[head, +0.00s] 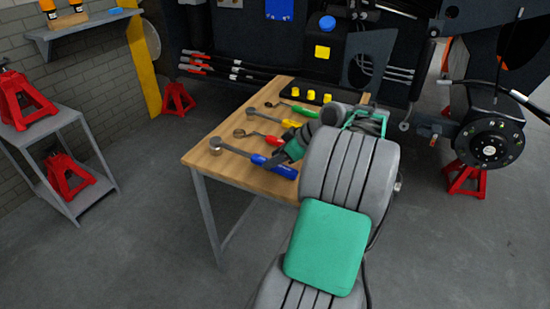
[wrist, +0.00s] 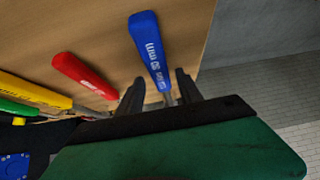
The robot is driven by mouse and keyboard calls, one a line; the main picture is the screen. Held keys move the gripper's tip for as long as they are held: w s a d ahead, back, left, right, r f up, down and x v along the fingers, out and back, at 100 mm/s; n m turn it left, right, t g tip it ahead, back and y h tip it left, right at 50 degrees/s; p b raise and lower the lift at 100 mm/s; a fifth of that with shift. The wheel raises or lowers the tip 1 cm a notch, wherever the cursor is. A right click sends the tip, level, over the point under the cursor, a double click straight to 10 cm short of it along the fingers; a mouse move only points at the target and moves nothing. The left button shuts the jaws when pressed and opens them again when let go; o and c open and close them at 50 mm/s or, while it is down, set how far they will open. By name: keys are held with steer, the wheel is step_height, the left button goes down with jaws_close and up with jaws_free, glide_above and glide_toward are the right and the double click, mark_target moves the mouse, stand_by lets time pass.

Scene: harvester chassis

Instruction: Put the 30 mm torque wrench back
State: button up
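The blue-handled torque wrench (head: 233,150) lies on the wooden table (head: 222,171) near its front edge, its round head to the left. In the wrist view its blue handle (wrist: 149,42) carries white lettering that seems to read 30 mm upside down. My gripper (head: 276,160) is low over the table at this handle. In the wrist view my gripper (wrist: 158,80) is open, one finger on each side of the handle's near end, with gaps showing. Whether the handle rests on the table is hard to tell, but it looks so.
Red-handled (head: 262,137), yellow-handled (head: 267,118) and green-handled (head: 291,107) wrenches lie farther back on the table. A black holder with yellow pieces (head: 311,96) stands at the back. A grey shelf cart (head: 62,125) is at left; the chassis is behind.

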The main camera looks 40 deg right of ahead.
steer(key=shift+o, duration=0.6)
steer(key=shift+s+f, duration=0.1)
steer(key=p+v, duration=0.1)
steer(key=v, duration=0.6)
steer(key=shift+s+r+p, duration=0.25)
steer(key=shift+r+p, duration=0.1)
